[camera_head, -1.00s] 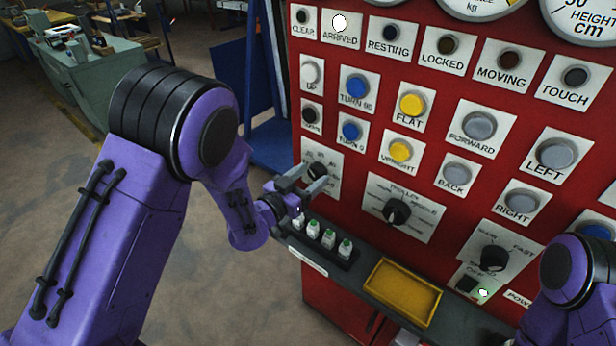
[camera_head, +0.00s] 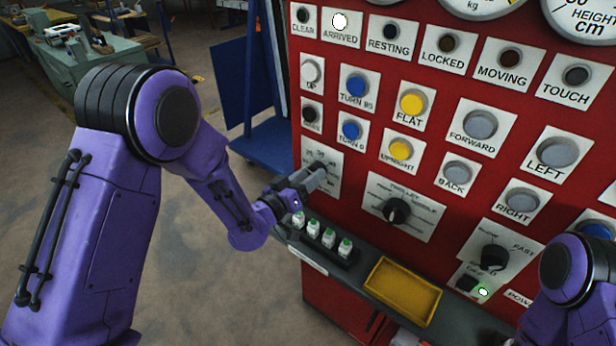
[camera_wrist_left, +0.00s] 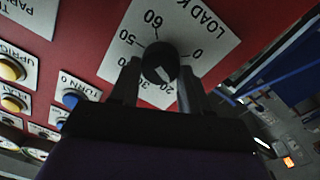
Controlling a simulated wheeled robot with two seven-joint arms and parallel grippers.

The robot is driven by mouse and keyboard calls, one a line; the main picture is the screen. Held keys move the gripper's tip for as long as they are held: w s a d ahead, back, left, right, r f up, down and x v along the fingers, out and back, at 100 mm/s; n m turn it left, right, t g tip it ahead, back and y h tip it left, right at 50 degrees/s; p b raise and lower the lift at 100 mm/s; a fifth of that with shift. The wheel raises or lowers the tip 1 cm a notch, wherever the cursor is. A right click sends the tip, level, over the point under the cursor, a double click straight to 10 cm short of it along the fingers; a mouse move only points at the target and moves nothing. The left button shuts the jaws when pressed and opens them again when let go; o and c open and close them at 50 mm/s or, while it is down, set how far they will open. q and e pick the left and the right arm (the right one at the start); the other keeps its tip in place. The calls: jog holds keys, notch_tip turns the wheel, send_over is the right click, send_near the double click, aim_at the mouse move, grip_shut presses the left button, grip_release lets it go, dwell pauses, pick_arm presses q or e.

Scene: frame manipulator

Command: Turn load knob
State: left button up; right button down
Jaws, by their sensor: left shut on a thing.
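The load knob (camera_wrist_left: 160,66) is a round black knob with a pale pointer mark, on a white plate (camera_wrist_left: 201,27) lettered LOAD K with numbers around it. In the left wrist view it sits between the two fingers of my left gripper (camera_wrist_left: 158,80), which is shut on it. The pointer mark lies on the side toward the gripper, near the 20. In the head view my left gripper (camera_head: 312,180) reaches the plate (camera_head: 333,163) from the left and mostly hides the knob. My right arm (camera_head: 570,285) shows at the lower right; its gripper is out of view.
The red panel (camera_head: 460,90) carries several buttons and lamps. The trolley knob (camera_head: 397,211) and speed knob (camera_head: 494,258) are to the right. Below, a ledge holds several small green-topped white items (camera_head: 328,238) and a yellow tray (camera_head: 402,291). Open floor lies left of the panel.

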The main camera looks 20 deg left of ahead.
pick_arm(q)
jog(key=n, duration=1.3)
jog(key=shift+f+y, duration=0.2)
jog(key=shift+y, duration=0.1)
jog(key=shift+n, duration=0.3)
jog(key=o, duration=1.1)
jog(key=shift+c, duration=0.2)
jog(key=b+v, duration=0.3)
jog(key=v, duration=0.7)
jog(key=shift+s+f, duration=0.25)
jog(key=shift+a, duration=0.1)
